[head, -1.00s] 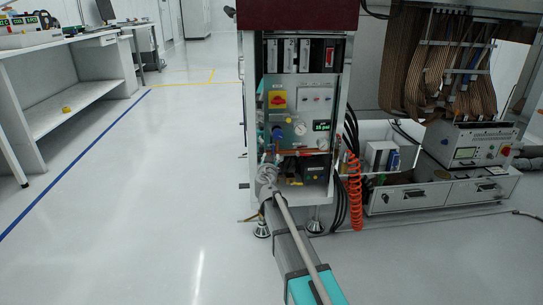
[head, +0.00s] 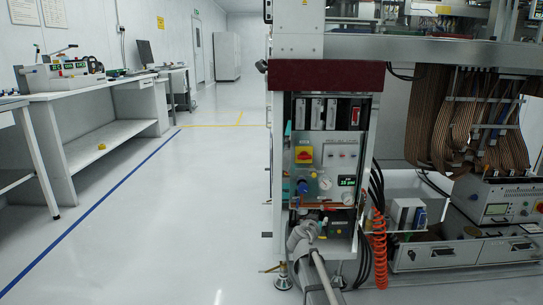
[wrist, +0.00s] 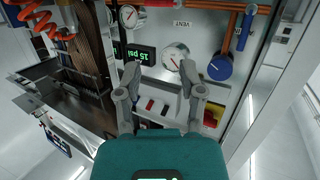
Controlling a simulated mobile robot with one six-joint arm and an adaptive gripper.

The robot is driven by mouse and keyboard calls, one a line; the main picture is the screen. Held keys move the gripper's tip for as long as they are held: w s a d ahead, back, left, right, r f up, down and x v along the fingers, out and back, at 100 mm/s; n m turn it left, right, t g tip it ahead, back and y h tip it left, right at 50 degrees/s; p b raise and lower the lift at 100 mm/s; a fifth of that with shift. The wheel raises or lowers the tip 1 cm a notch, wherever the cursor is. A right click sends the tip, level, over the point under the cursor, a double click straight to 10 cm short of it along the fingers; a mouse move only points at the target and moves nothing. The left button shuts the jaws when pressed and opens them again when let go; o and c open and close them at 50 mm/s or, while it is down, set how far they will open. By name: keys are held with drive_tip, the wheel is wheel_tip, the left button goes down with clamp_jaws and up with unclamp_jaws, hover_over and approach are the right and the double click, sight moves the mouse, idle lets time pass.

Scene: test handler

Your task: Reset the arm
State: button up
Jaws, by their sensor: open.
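My arm comes up from the bottom of the head view. My gripper (head: 306,224) is at the lower front of the open cabinet (head: 280,170), close to its control panel (head: 340,180). In the wrist view, which looks upside down, my gripper (wrist: 159,72) has its two fingers spread with nothing between them. Beyond the fingers are a round gauge (wrist: 176,56), a green-lit display (wrist: 141,54) and a blue round knob (wrist: 220,66). Whether a fingertip touches the panel, I cannot tell.
An orange coiled hose (head: 378,235) hangs right of the cabinet. A drawer unit (head: 470,252) with an instrument (head: 500,200) stands further right. The floor (head: 190,215) left of the cabinet is clear, up to a white workbench (head: 85,130).

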drive_tip(key=s+d+g+y+p, duration=0.1)
drive_tip(key=s+d+g+p, duration=0.25)
drive_tip(key=s, duration=0.45)
drive_tip(key=s+d+g+p, duration=0.2)
drive_tip(key=s+g+p, duration=0.3)
drive_tip(key=s, duration=0.3)
drive_tip(key=s+a+r+n+g+y+p, duration=0.1)
drive_tip(key=s+a+n+g+y+p, duration=0.2)
drive_tip(key=s, duration=0.5)
drive_tip(key=s+a+r+n+g+y+p, duration=0.1)
drive_tip(key=s+a+n+g+y+p, duration=0.2)
drive_tip(key=s, duration=0.5)
wheel_tip(320, 180, up, 38)
drive_tip(key=m+p, duration=0.1)
drive_tip(key=p, duration=3.7)
drive_tip(key=shift+w+d+f+t+p, duration=0.15)
drive_tip(key=shift+w+f+t+p, duration=0.1)
drive_tip(key=shift+w+t+p, duration=0.1)
